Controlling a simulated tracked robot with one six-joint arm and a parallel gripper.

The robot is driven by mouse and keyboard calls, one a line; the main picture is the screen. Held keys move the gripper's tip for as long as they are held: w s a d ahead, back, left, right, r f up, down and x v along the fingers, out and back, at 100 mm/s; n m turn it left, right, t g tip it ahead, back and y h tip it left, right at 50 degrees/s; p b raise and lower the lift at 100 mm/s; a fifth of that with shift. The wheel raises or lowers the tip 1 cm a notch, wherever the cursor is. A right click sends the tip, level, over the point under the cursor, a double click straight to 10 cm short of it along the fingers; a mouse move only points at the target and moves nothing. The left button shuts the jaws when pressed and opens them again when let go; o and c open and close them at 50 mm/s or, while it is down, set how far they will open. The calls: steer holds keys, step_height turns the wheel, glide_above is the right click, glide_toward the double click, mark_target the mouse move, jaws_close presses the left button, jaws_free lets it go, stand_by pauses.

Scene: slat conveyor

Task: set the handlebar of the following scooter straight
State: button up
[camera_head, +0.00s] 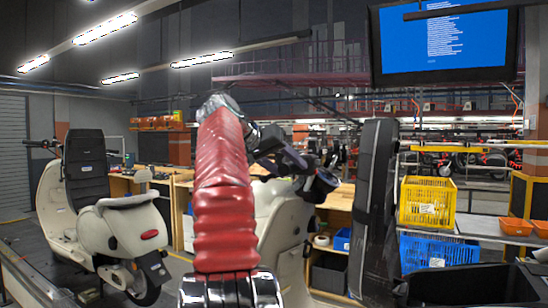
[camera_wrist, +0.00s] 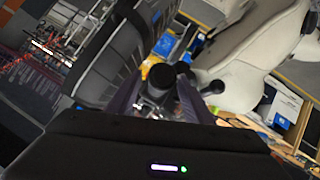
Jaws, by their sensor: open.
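A cream scooter (camera_head: 275,225) stands just behind my red-sleeved arm, partly hidden by it; its cream bodywork (camera_wrist: 245,60) fills the upper right of the wrist view. Dark handlebar parts show near my gripper (camera_head: 290,160) at the arm's far end. In the wrist view, a black round grip end (camera_wrist: 158,76) lies in line with the gap of my open gripper (camera_wrist: 160,103). I cannot tell whether the fingers touch it. A smaller black knob (camera_wrist: 214,87) is just right of it. The handlebar's angle is not clear.
Another cream scooter (camera_head: 120,228) stands at left. Yellow (camera_head: 427,200) and blue (camera_head: 437,252) crates and a black bin (camera_head: 470,285) stand farther right.

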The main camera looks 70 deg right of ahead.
steer(key=v, duration=1.3)
steer(key=shift+a, duration=0.15)
steer(key=shift+r, duration=0.1)
stand_by(0.4)
